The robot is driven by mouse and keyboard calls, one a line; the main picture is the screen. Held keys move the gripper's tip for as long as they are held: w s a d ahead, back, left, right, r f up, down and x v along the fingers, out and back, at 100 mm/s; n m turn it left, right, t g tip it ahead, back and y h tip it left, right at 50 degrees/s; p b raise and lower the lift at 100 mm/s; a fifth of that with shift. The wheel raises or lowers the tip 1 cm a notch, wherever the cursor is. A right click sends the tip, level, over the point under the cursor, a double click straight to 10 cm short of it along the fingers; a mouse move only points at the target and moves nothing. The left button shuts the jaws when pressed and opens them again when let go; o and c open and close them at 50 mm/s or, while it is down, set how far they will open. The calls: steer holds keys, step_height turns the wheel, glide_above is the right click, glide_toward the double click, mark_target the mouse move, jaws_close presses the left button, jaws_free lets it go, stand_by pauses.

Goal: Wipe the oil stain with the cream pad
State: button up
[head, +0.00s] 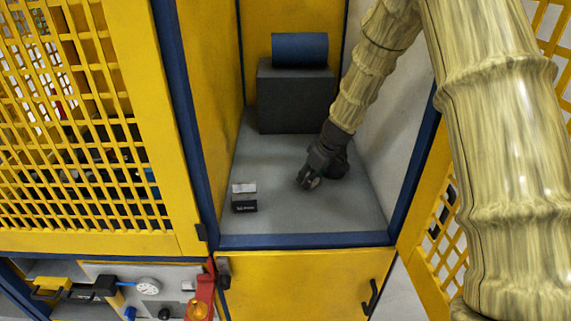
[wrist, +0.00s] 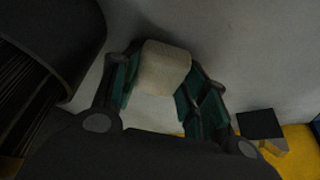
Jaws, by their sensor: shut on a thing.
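The cream pad (wrist: 163,66) is a small pale block with rounded edges, held between the fingertips of my gripper (wrist: 160,80) in the wrist view. I cannot tell whether the pad touches the floor. I cannot make out the oil stain in either view; my gripper and arm hide part of the floor.
A small black and silver box (head: 244,204) stands on the cabinet floor (head: 290,222) left of my gripper. A dark grey block (head: 293,100) with a blue cylinder (head: 300,49) on top stands at the back. Side walls and a blue front sill (head: 305,240) bound the space.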

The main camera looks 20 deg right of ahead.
steer(key=shift+s+d, duration=0.25)
steer(key=shift+d, duration=0.55)
steer(key=shift+s+d+r+p, duration=0.1)
steer(key=shift+r+p, duration=0.25)
steer(key=shift+p, duration=0.05)
step_height(320, 180, up, 2)
steer(key=shift+r, duration=0.1)
steer(key=shift+r+p, duration=0.65)
steer(key=shift+p, duration=0.05)
steer(key=shift+r+p, duration=1.2)
steer(key=shift+r, duration=0.85)
